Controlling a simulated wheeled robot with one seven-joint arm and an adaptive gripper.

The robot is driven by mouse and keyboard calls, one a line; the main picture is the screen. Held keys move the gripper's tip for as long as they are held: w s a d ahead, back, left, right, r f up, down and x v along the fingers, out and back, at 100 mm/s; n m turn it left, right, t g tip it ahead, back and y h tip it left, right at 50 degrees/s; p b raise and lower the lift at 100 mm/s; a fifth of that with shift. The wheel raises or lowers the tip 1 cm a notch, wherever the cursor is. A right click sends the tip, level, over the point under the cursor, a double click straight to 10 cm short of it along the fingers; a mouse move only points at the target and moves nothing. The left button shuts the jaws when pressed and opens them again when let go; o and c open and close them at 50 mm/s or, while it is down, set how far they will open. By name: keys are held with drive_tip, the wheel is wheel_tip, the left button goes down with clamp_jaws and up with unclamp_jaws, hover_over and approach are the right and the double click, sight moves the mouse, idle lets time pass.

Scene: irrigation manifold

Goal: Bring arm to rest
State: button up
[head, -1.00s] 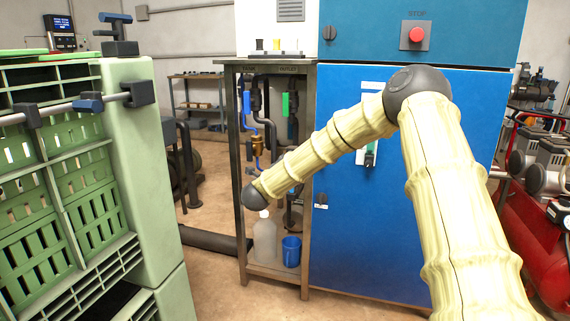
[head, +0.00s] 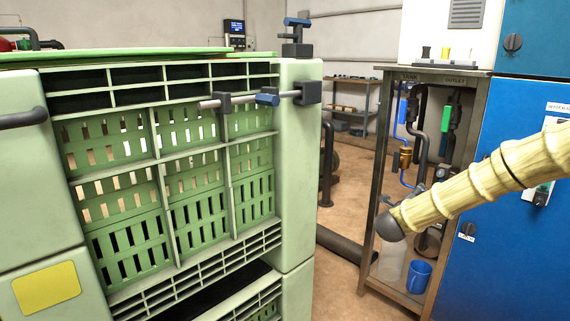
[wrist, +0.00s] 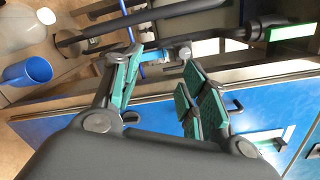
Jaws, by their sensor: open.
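My arm, in a cream sleeve, comes in from the right in the head view and ends in a dark rounded joint in front of the manifold frame (head: 381,160). My gripper is hidden in the head view. In the wrist view my gripper (wrist: 162,70) is open, with its two green-padded fingers apart and nothing between them. The frame's dark pipes lie beyond the fingertips. A blue cabinet door (wrist: 80,140) lies behind the fingers. A blue cup (wrist: 28,72) shows to the left, clear of the fingers.
A large green slatted crate unit (head: 300,170) with a clamp bar (head: 240,100) fills the left. The blue cabinet (head: 500,240) stands at the right. The blue cup also shows in the head view (head: 419,276), on the frame's low shelf.

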drive_tip(key=s+a+f+n+g+y, duration=0.1)
drive_tip(key=s+a+f+n+y, duration=0.2)
drive_tip(key=s+a+f+n, duration=0.5)
drive_tip(key=s+a+f+n+y, duration=0.2)
drive_tip(key=a+f+n+y, duration=0.15)
drive_tip(key=f, duration=0.95)
drive_tip(key=s+a+f+n+g+y, duration=0.15)
drive_tip(key=s+a+f+n, duration=0.35)
drive_tip(key=f, duration=0.5)
drive_tip(key=s+a+f+n+g+y, duration=0.3)
drive_tip(key=s+f+n, duration=0.4)
drive_tip(key=s, duration=0.7)
drive_tip(key=s+a+f+n+g+y, duration=0.1)
drive_tip(key=s+a+f+n+g, duration=0.3)
drive_tip(key=s+f, duration=0.75)
drive_tip(key=s+a+r+n+g+p, duration=0.1)
drive_tip(key=s+n+g, duration=0.1)
drive_tip(key=s, duration=0.7)
drive_tip(key=s+a+r+n+g, duration=0.1)
drive_tip(key=s+n, duration=0.2)
drive_tip(key=s, duration=0.6)
wheel_tip(320, 180, up, 33)
drive_tip(key=p, duration=3.2)
drive_tip(key=shift+w+f+p, duration=0.15)
drive_tip(key=shift+f+p, duration=0.05)
drive_tip(key=shift+p, duration=0.15)
drive_tip(key=shift+d, duration=0.1)
